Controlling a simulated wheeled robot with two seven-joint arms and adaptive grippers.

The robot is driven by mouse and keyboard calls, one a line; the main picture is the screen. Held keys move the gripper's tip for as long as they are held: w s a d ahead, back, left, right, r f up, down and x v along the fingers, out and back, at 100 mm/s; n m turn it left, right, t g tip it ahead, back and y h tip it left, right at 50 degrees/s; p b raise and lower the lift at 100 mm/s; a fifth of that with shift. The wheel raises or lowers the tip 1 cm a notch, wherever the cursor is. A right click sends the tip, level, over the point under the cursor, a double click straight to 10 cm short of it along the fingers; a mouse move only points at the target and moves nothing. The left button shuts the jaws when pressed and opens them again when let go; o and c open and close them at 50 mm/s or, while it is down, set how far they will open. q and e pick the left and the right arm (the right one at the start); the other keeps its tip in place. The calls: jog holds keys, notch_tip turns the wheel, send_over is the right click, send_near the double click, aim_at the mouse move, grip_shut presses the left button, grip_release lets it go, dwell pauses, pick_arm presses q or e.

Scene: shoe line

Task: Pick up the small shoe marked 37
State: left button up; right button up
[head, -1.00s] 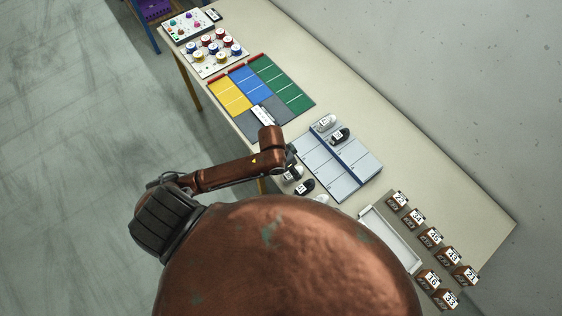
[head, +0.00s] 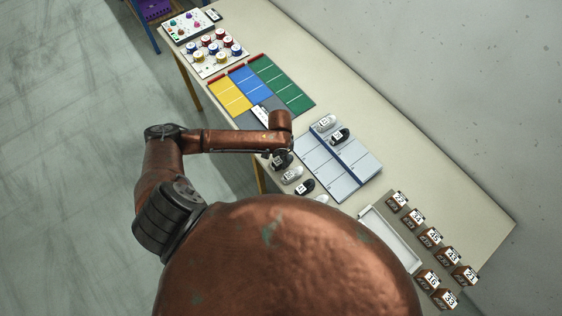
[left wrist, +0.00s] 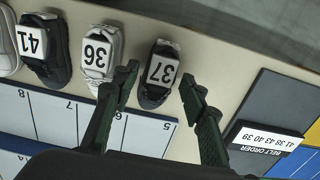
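The small dark shoe marked 37 (left wrist: 158,75) lies on the table in the left wrist view, its white label readable. In the head view it is a dark shape (head: 281,160) below the end of my left arm. My left gripper (left wrist: 160,86) is open, with one finger on each side of the shoe in the picture. Whether the fingers are down at shoe height I cannot tell. The left finger overlaps the edge of the white shoe marked 36 (left wrist: 97,55) in the picture. My right gripper is not in view.
The dark shoe marked 41 (left wrist: 44,48) stands left of 36. The numbered grey board (head: 350,184) lies beside the shoes, with two shoes on it. A "belt order" card (left wrist: 265,143) lies to the right in the wrist view. A white tray (head: 389,240) and several numbered boxes stand farther right.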

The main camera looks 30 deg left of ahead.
pick_arm(q)
jog(key=shift+f, duration=0.75)
jog(key=shift+c, duration=0.4)
jog(key=c, duration=0.9)
jog(key=shift+o, duration=0.2)
jog(key=shift+r, duration=0.15)
